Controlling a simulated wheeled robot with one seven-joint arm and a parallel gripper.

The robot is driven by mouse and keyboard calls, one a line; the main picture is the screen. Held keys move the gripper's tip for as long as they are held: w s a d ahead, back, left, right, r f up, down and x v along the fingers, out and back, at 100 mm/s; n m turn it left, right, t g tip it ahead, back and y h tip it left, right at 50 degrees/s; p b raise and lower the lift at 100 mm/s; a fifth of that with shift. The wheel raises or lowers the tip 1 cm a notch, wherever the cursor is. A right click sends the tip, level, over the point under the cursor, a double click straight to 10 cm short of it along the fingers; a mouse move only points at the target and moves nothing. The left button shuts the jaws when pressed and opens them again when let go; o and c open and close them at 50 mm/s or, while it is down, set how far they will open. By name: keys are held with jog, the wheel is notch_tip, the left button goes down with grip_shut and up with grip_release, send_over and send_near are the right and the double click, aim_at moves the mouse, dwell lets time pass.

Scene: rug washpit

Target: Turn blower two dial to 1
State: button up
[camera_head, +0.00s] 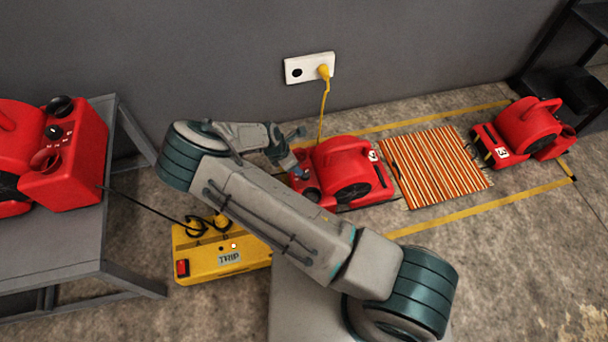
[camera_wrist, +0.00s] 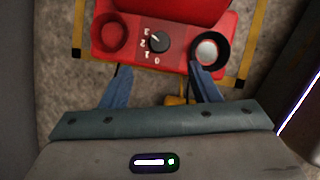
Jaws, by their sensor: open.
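A red blower (camera_head: 340,165) stands on the floor in the middle of the head view, with a white number tag on its side that is hard to read. Its control panel fills the top of the wrist view. There a black dial (camera_wrist: 159,42) sits beside white marks 3, 2, 1 and 0; I cannot tell surely which mark it points to. My gripper (camera_wrist: 161,80) is open, its two blue fingers apart, below the dial in the picture and with nothing between them. In the head view my gripper (camera_head: 299,173) is at the blower's left end, where my arm partly hides the panel.
A striped orange rug (camera_head: 435,165) lies right of this blower, with another red blower (camera_head: 528,130) beyond. A third red blower (camera_head: 60,150) is on a grey table (camera_head: 60,260). A yellow TRIP box (camera_head: 190,265) is on the floor. A yellow cord (camera_head: 322,110) runs to the wall socket (camera_head: 300,68).

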aim_at(305, 174)
jog(key=b+x, duration=0.4)
jog(key=x, duration=0.7)
jog(key=c, duration=1)
